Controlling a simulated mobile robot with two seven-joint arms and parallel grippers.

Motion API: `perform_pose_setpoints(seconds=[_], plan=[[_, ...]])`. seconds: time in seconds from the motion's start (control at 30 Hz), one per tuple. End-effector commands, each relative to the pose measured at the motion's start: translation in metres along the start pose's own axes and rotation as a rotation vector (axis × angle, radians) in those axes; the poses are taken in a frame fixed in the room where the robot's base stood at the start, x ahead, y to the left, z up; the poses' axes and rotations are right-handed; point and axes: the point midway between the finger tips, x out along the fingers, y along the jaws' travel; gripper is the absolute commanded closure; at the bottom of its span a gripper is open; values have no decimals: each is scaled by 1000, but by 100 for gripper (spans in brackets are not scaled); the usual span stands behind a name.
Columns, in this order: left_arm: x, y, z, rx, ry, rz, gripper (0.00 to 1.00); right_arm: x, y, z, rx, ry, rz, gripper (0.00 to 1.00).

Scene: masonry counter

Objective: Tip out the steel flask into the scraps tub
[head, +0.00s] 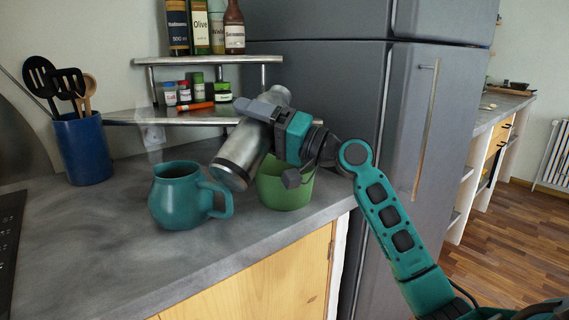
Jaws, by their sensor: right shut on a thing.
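The steel flask (243,152) is a brushed metal cylinder in the middle of the head view. My right gripper (262,110) is shut on it from the right. The flask is tilted, with its lower end toward the left front and its upper end behind the gripper. The green scraps tub (286,191) stands on the counter below the gripper, near the counter's right end. The flask's lower end is in front of the tub's left side in the picture. The tub's inside is mostly hidden by the flask and gripper. My left gripper is not in view.
A teal jug (179,196) stands on the counter (110,250) just left of the tub. A blue utensil holder (84,150) is at the back left. A two-level shelf (200,59) with bottles and jars is behind. A grey fridge (345,110) stands at the right.

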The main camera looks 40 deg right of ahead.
Motion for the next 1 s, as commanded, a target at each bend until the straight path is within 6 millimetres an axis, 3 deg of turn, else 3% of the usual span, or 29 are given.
perform_pose_setpoints(seconds=[1.0], plan=[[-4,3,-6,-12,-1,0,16,-5,15,12,135,38,-3,70]])
